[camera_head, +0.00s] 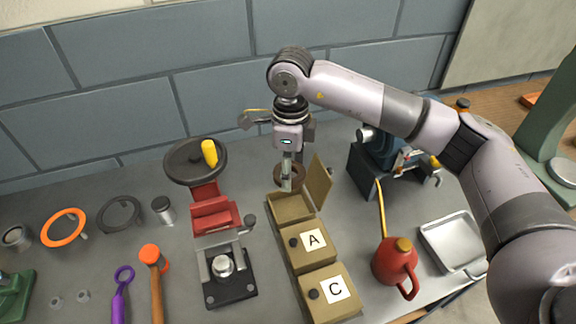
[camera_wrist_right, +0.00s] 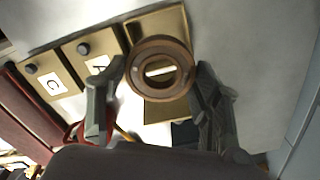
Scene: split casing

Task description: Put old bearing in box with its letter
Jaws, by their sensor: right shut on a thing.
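My right gripper (camera_head: 288,178) points down and is shut on the old bearing (camera_head: 279,180), a brown ring. In the right wrist view the bearing (camera_wrist_right: 137,72) sits between the two fingers, with the open box visible through its hole. The bearing is held above the open box (camera_head: 291,207), whose lid (camera_head: 320,182) stands up at the right. No letter shows on this box. Box A (camera_head: 305,258) and box C (camera_head: 325,303) are closed, in a row in front of it. My left gripper is not in view.
A red vise-like press (camera_head: 212,215) with a dark handwheel stands left of the boxes. A red oil can (camera_head: 394,262), a metal tray (camera_head: 450,240) and a dark blue machine (camera_head: 378,165) are at the right. Tools and rings lie on the left of the bench.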

